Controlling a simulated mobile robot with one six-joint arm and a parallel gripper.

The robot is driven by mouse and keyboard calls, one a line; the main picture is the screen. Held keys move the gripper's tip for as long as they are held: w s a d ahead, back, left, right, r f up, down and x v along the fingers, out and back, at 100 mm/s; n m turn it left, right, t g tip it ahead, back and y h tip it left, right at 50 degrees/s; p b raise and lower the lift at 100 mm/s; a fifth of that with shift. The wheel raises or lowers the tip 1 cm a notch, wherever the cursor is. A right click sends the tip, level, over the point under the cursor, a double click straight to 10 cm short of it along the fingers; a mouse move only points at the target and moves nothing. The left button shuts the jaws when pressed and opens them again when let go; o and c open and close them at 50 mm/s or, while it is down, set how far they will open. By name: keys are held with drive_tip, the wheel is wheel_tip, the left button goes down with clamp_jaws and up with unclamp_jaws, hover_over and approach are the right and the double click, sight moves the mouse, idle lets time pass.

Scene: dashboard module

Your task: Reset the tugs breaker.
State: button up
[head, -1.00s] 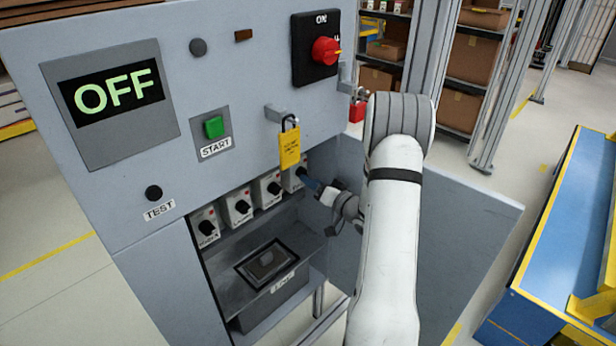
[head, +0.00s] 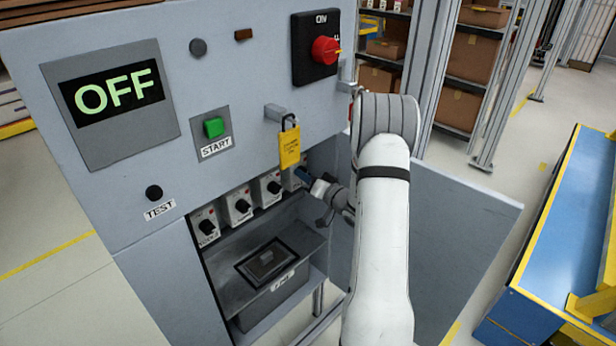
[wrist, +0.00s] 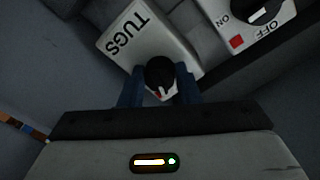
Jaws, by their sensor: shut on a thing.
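The tugs breaker (wrist: 135,38) is a pale box lettered TUGS in the wrist view, with a round black knob (wrist: 158,72) bearing a white mark. My gripper (wrist: 159,88) has its blue fingers on either side of that knob and is shut on it. In the head view the tugs breaker (head: 289,181) is the rightmost in a row inside the open cabinet, mostly hidden behind my gripper (head: 302,174) and a yellow tag. The display (head: 118,95) reads OFF.
Several other breakers (head: 238,207) sit to the left in the row. A yellow lockout tag (head: 289,148) hangs just above my gripper. A shelf with a dark framed tray (head: 267,262) lies below. The open cabinet door (head: 450,230) stands to the right of my arm.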

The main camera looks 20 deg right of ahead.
drive_tip(key=shift+d, duration=0.2)
drive_tip(key=shift+c, duration=1.1)
drive_tip(key=shift+a, duration=0.1)
drive_tip(key=shift+f+b, duration=0.1)
drive_tip(key=shift+b, duration=0.2)
drive_tip(key=m+b, duration=0.4)
drive_tip(key=m, duration=0.2)
drive_tip(key=m+b, duration=0.5)
drive_tip(key=m, duration=0.1)
drive_tip(key=shift+r+m+g, duration=0.2)
drive_tip(key=shift+m+g, duration=0.1)
drive_tip(key=shift+m, duration=0.1)
drive_tip(key=o, duration=1)
drive_tip(key=shift+r, duration=0.1)
